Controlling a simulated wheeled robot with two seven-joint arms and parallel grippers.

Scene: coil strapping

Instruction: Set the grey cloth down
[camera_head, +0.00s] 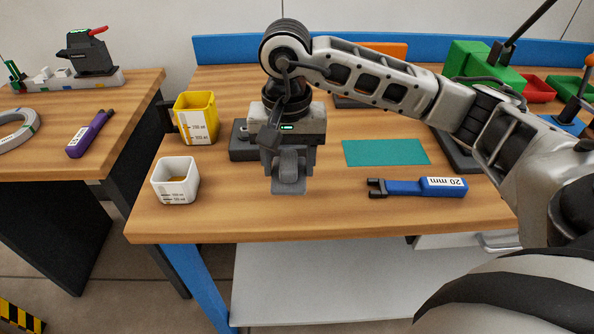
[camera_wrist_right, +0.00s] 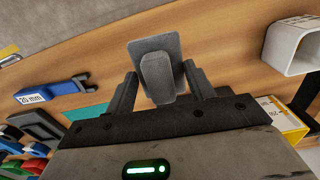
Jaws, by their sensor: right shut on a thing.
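The grey cloth (camera_head: 289,186) hangs below my right gripper (camera_head: 288,163), over the wooden table near its front edge. In the right wrist view the cloth (camera_wrist_right: 155,52) is a folded grey piece between the two fingers of the right gripper (camera_wrist_right: 160,85). The fingers are shut on it. In the head view its lower edge is close to the tabletop; I cannot tell whether it touches. My left gripper is not in view.
A white cup (camera_head: 175,182) and a yellow cup (camera_head: 196,118) stand to the left. A teal mat (camera_head: 386,152) and a blue 20 mm tool (camera_head: 420,188) lie to the right. Green and red bins (camera_head: 483,66) are at the back right. The table's front strip is clear.

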